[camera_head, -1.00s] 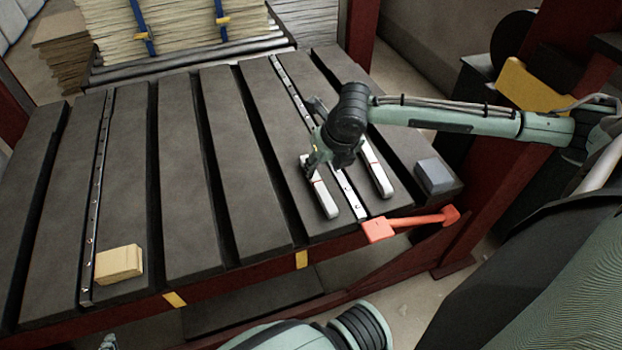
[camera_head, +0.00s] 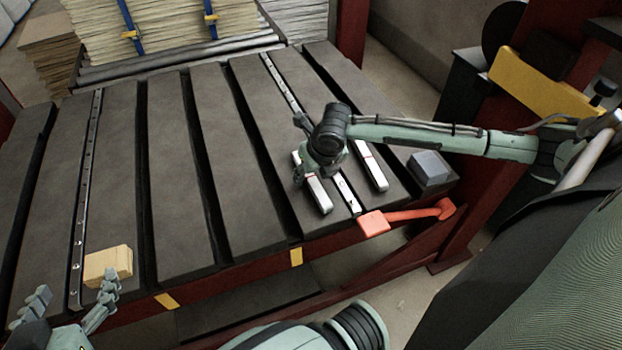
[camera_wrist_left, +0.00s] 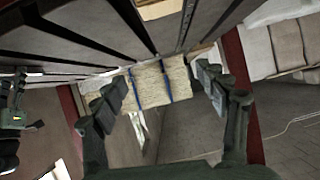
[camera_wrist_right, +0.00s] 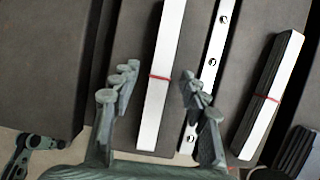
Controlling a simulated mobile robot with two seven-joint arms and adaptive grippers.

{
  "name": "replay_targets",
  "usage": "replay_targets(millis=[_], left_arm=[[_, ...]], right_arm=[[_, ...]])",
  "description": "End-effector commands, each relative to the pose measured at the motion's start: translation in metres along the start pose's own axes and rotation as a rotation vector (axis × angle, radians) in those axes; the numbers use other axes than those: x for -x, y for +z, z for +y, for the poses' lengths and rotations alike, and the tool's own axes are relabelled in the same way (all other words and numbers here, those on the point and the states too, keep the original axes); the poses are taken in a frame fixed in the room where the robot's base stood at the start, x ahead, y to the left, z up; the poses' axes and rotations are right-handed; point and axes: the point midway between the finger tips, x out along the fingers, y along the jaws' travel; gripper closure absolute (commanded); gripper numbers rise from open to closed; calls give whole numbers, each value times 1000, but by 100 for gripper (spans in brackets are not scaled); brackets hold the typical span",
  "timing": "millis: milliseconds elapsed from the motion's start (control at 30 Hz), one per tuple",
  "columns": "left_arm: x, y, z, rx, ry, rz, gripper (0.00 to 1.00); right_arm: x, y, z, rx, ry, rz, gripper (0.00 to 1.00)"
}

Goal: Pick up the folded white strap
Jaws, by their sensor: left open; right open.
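Two folded white straps, each with a thin red band, lie on the dark slatted table. The left strap (camera_head: 319,196) is beneath my right gripper (camera_head: 318,172); the right strap (camera_head: 373,168) lies further right. In the right wrist view, the left strap (camera_wrist_right: 161,75) runs between the open fingers of my right gripper (camera_wrist_right: 158,80), and the right strap (camera_wrist_right: 268,95) is outside them. I cannot tell how high the fingers are above the table. My left gripper (camera_head: 72,298) is open and empty at the front left, by the table's edge.
A perforated metal rail (camera_head: 283,82) runs between the straps; another (camera_head: 84,200) lies at left. A pale yellow block (camera_head: 108,264) is near my left gripper. A grey block (camera_head: 429,168) and an orange-red handle (camera_head: 405,216) are at right. The middle slats (camera_head: 180,180) are clear.

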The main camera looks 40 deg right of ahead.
Motion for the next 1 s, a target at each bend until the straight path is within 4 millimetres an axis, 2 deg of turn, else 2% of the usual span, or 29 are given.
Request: replay_targets(millis=[33, 400, 867, 1000], left_arm=[[0, 0, 0, 0, 0, 0, 27], [0, 0, 0, 0, 0, -2, 27], [1, 3, -1, 0, -2, -19, 27], [4, 22, -12, -7, -26, -107, 27]], right_arm=[[0, 0, 0, 0, 0, 0, 55], [0, 0, 0, 0, 0, 0, 100], [7, 4, 0, 0, 0, -2, 100], [19, 9, 0, -1, 1, -3, 100]])
